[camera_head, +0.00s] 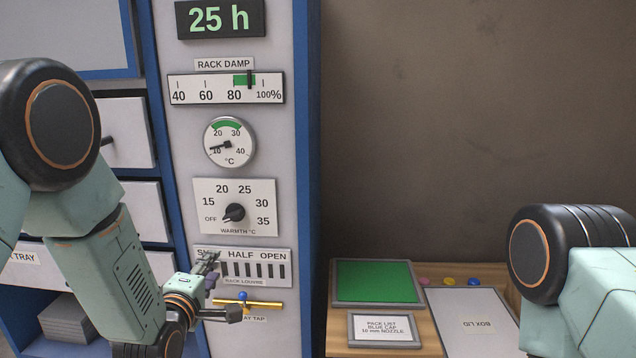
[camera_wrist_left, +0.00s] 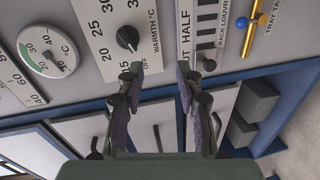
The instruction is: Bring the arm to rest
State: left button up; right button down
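My left gripper (camera_head: 222,288) is in front of the lower part of the panel, by the rack louvre plate (camera_head: 262,268) and the tray tap (camera_head: 265,304). In the left wrist view its two fingers (camera_wrist_left: 160,76) are apart, with nothing between them. One fingertip is near the warmth dial (camera_wrist_left: 128,38), the other near the louvre's SHUT end. The gripper covers part of the louvre scale in the head view. The warmth dial's pointer (camera_head: 234,212) is turned toward OFF. My right arm shows at the right of the head view; its gripper is out of view.
Drawers (camera_head: 128,132) with handles are left of the panel, above grey stacked blocks (camera_head: 68,318). A wooden bench at right holds a green pad (camera_head: 374,281), a pack list card (camera_head: 383,328), a box lid plate (camera_head: 470,315) and small coloured caps. The wall above it is bare.

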pick_arm(q)
jog(key=s+f+m+g, duration=0.8)
jog(key=s+f+m, duration=0.4)
jog(key=s+f, duration=0.6)
jog(key=s+f+m+g, duration=0.2)
jog(key=s+f+g, duration=0.2)
jog(key=s, duration=0.8)
jog(key=s+f+m+g, duration=0.2)
jog(key=s+f+g, duration=0.2)
jog(key=s, duration=0.9)
jog(key=shift+f+y, duration=0.2)
jog(key=shift+y, duration=0.1)
jog(key=shift+s, duration=0.15)
